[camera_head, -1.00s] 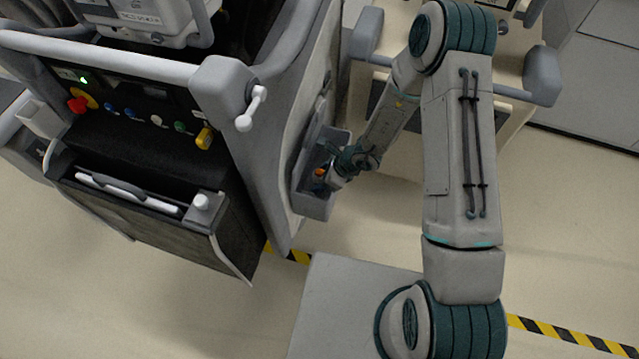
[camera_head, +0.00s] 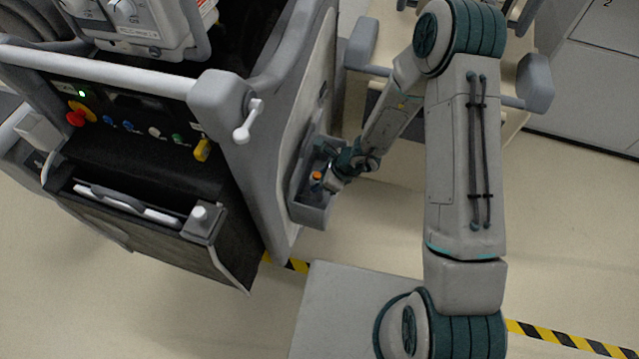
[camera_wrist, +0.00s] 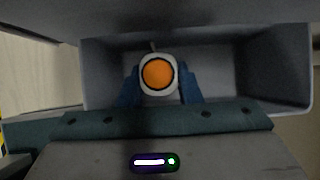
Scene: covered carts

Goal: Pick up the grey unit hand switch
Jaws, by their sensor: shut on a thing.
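The hand switch (camera_wrist: 158,74) shows in the wrist view as a pale round end with an orange button. It sits between the two blue fingers of my gripper (camera_wrist: 158,92), which is shut on it. In the head view the orange button (camera_head: 316,176) shows small at the tip of my gripper (camera_head: 333,180). Both are at the grey holder (camera_head: 309,212) on the side of the cart. In the wrist view the holder's walls (camera_wrist: 290,85) stand around the switch. The lower part of the switch is hidden by the fingers.
Another cart (camera_head: 535,85) stands behind my arm. Open floor (camera_head: 570,230) lies to the right.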

